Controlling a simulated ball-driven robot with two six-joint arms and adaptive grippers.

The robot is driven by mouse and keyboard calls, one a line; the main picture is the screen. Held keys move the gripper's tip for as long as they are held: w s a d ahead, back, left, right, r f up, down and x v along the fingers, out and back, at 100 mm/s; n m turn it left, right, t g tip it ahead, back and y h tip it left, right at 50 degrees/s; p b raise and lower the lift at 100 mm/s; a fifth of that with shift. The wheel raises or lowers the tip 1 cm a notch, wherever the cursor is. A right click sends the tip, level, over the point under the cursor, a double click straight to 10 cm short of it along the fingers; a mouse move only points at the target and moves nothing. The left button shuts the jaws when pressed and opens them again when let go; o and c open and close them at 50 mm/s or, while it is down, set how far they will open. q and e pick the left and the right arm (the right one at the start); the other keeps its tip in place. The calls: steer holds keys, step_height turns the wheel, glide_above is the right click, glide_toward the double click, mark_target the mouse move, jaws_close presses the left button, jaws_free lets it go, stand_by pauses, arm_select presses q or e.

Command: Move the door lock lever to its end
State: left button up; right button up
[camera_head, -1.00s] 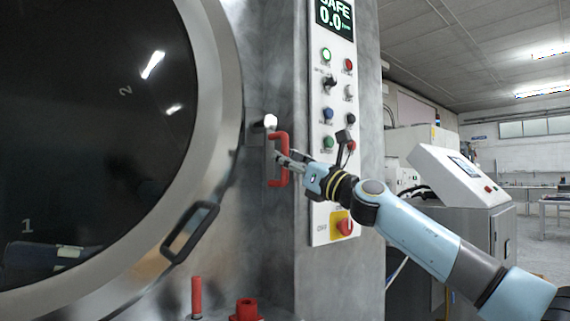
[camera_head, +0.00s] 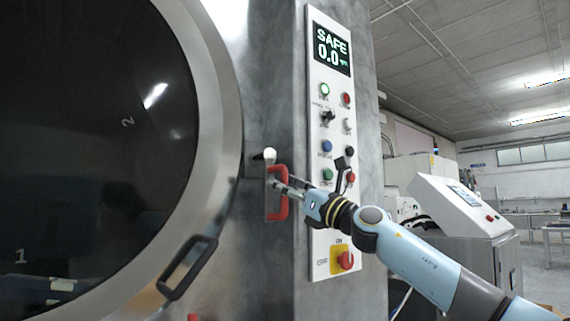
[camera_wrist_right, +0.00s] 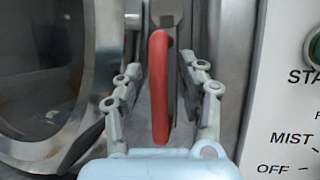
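The door lock lever (camera_head: 283,210) has a red U-shaped handle on a metal plate beside the round door, with a pale metal knob above it. My right gripper (camera_head: 280,184) is at the handle, coming from the right. In the right wrist view, the red handle (camera_wrist_right: 159,90) stands upright between the two spread fingers of the right gripper (camera_wrist_right: 155,70). Gaps show on both sides, so the fingers appear not to be closed on it. My left gripper is not in view.
The large round door (camera_head: 220,100) with a black handle (camera_head: 188,267) is at left. A white control panel (camera_head: 322,225) with buttons and a screen reading SAFE 0.0 stands close to the right of the lever. A console (camera_head: 455,195) stands farther right.

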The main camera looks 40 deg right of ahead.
step_height(320, 180, up, 8)
steer(key=shift+r, duration=0.25)
stand_by(0.6)
